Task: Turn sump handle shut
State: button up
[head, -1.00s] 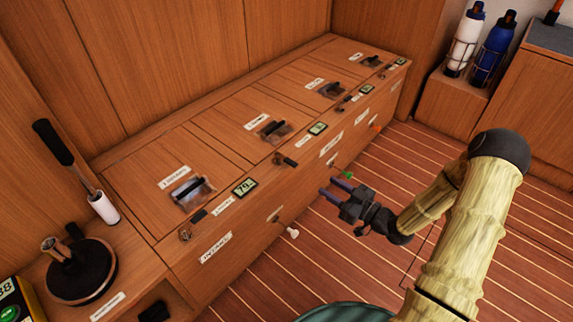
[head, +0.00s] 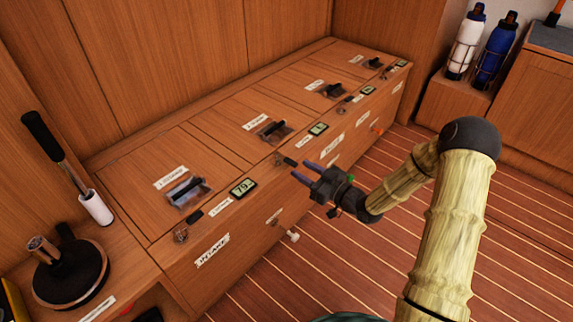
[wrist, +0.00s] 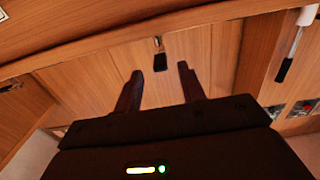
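I cannot read which plate says sump. My gripper (head: 298,172) is open and empty in front of the bench, fingers toward its front top edge. In the wrist view its two fingers (wrist: 160,88) stand apart. A dark tag (wrist: 160,62) shows beyond and between them, apart from both.
The bench top carries several latches, such as the nearest one (head: 188,190), and small displays such as one reading 79 (head: 242,188). A black winch (head: 70,275) and a black-handled rod (head: 45,135) are at the left. Bottles (head: 465,45) stand at the back right. The striped floor (head: 330,270) is clear.

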aim_at(286, 160)
jog(key=b+x, duration=0.3)
jog(key=x, duration=0.4)
jog(key=shift+w+a, duration=0.1)
jog(key=shift+a, duration=0.05)
grip_shut()
